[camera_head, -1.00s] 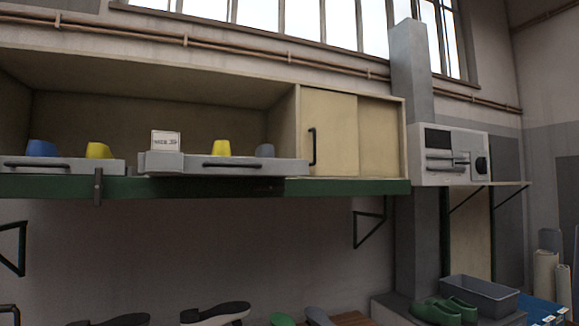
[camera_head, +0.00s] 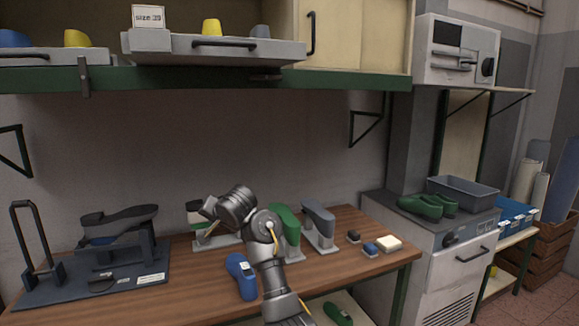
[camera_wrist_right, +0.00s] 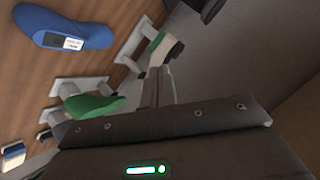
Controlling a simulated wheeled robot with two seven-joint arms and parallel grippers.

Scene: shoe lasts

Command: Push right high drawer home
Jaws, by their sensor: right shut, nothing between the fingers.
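The right high drawer (camera_head: 222,49) is a light grey tray with a dark bar handle, on the green-edged shelf. It juts out past the shelf edge, further than the left drawer (camera_head: 50,56). A "size 39" card (camera_head: 148,16), a yellow last (camera_head: 211,27) and a grey last (camera_head: 260,31) stand in it. My right gripper (camera_head: 207,209) is well below the drawer, above the workbench and not touching the drawer. In the right wrist view its fingers (camera_wrist_right: 154,82) are together and empty. My left gripper is out of view.
The wooden workbench (camera_head: 345,262) carries a blue last (camera_head: 241,276), green and grey lasts on stands, and a dark stand with a shoe (camera_head: 118,226). A shelf bracket (camera_head: 365,128) and the green shelf edge (camera_head: 340,78) lie above. The wall space between is clear.

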